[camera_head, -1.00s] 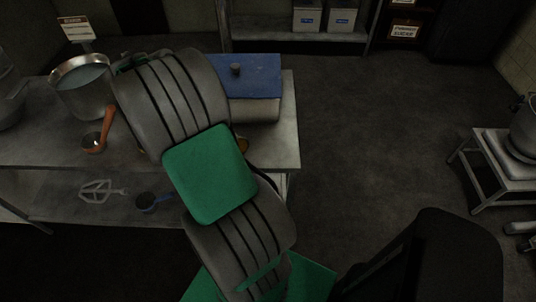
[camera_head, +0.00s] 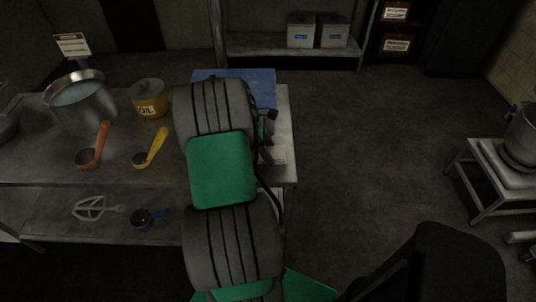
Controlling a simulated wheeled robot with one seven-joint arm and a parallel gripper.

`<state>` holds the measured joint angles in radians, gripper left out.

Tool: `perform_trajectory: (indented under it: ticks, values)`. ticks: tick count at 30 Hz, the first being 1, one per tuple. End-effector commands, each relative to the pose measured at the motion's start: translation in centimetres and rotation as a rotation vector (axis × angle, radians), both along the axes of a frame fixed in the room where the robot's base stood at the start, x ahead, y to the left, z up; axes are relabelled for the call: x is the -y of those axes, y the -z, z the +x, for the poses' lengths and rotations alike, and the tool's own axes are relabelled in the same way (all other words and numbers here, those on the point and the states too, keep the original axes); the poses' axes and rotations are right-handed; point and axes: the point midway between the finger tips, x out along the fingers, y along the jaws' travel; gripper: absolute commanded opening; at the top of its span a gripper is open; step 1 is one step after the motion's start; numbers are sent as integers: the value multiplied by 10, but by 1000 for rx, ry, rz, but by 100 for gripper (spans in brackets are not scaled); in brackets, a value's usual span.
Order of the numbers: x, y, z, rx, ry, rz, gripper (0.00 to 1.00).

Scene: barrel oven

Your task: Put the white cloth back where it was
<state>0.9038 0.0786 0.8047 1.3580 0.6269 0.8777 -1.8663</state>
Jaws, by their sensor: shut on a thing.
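My arm rises from the bottom of the head view and covers part of the steel table (camera_head: 60,165). My gripper's fingers are hidden behind my own arm links, so what they hold does not show. A small pale patch (camera_head: 275,155) shows just right of my arm, near the table's front right corner. I cannot tell whether it is the white cloth or a label. No other part of the picture shows a white cloth clearly.
A blue-lidded container (camera_head: 255,85) stands behind my arm. A steel pot (camera_head: 80,105), a yellow oil tin (camera_head: 149,100), an orange scoop (camera_head: 95,150) and a yellow scoop (camera_head: 152,150) are on the table. A whisk (camera_head: 92,208) and blue scoop (camera_head: 150,216) lie below.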

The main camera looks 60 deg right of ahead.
Motion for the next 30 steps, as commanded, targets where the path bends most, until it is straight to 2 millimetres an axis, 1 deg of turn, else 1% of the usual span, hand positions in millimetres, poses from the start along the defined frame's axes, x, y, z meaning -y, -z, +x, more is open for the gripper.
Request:
perform_trajectory:
  ticks: [1,3,4,13,14,21,28,30]
  values:
    - [-2,10,0,-4,-2,5,14]
    - [-2,20,0,-2,-1,4,14]
    - [-1,22,0,-1,-2,3,14]
    - [-2,26,1,-1,-1,2,14]
    - [-2,26,1,-1,0,2,60]
    - [-2,25,1,-1,0,2,80]
    - [-2,25,1,-1,0,2,80]
    - [-1,22,1,0,-1,0,80]
